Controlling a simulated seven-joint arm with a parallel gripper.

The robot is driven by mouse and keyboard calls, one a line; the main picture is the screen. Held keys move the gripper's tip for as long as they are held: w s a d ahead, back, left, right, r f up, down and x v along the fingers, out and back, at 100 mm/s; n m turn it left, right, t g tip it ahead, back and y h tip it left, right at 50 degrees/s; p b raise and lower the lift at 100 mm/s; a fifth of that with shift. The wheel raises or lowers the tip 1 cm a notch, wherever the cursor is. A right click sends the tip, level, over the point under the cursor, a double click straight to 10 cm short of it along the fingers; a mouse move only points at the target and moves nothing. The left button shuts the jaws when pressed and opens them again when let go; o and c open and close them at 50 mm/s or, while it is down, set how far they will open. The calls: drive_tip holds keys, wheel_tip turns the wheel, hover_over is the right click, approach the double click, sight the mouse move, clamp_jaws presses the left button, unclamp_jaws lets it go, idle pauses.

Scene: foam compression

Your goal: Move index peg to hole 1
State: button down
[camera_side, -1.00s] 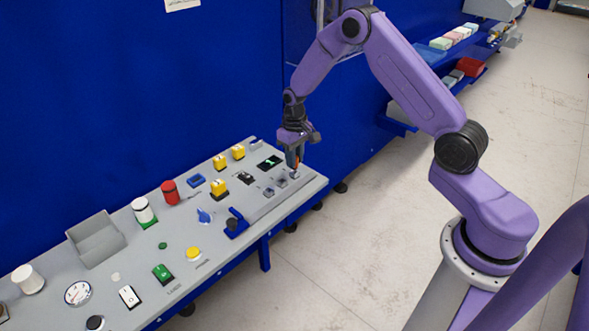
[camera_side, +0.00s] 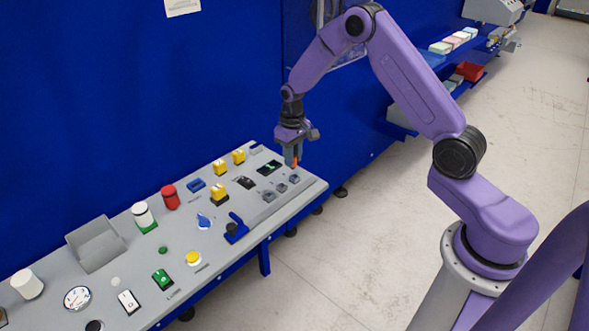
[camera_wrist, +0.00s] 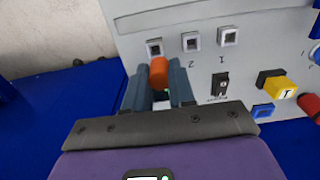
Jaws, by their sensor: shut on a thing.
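My gripper (camera_side: 292,163) is shut on the index peg, an orange peg (camera_wrist: 159,72), a little above the panel. The peg's end shows between the two grey-blue fingers in the wrist view, and a bit of orange shows at the fingertips in the side view. Three grey square sockets stand in a row near the panel's right end. Hole 1 (camera_wrist: 229,36) is the right one in the wrist view and the nearest-left one (camera_side: 269,195) in the side view. Hole 2 (camera_wrist: 191,40) is in the middle. The third hole (camera_wrist: 154,47) lies closest to the peg.
A black rocker switch (camera_wrist: 220,86) and a yellow knob (camera_wrist: 277,84) sit beside the sockets. A blue lever part (camera_side: 236,228) stands left of the sockets in the side view. A small dark display (camera_side: 269,168) lies behind them. The air above the sockets is free.

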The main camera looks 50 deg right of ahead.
drive_tip(key=a+r, duration=0.4)
drive_tip(key=a, duration=0.6)
drive_tip(key=shift+a+f, duration=0.15)
drive_tip(key=shift+f, duration=3.05)
drive_tip(key=shift+f, duration=1)
drive_tip(key=c, duration=0.9)
unclamp_jaws()
drive_tip(key=shift+o, duration=0.2)
